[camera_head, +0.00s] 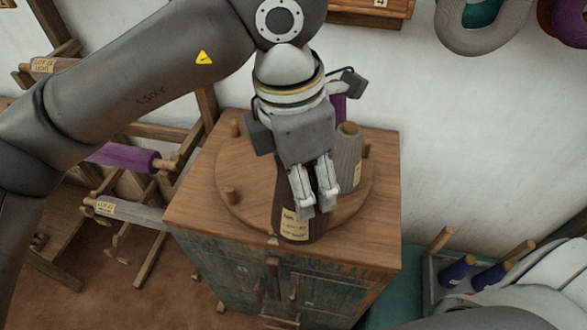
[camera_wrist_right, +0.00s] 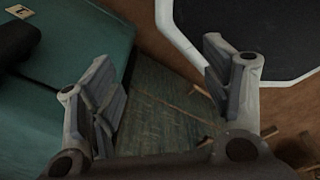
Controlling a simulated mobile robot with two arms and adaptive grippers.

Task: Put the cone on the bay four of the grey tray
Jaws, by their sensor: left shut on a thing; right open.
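A dark brown cone (camera_head: 290,225) with a cream label stands upright at the front of the round wooden board on the cabinet. My left gripper (camera_head: 317,205) reaches down from above and is shut on this cone; the fingers hide part of it. I cannot tell whether its base touches the board. A grey tray (camera_head: 429,285) is at the lower right, partly hidden by my white arm; its bay numbers are not readable in the head view. My right gripper (camera_wrist_right: 160,85) is open and empty in the right wrist view.
A grey cone (camera_head: 348,155) stands right behind the held cone, with a purple one (camera_head: 338,107) farther back. Short wooden pegs rise from the round board (camera_head: 235,165). Blue spools (camera_head: 457,271) lie at the tray. Wooden racks with spools stand at the left.

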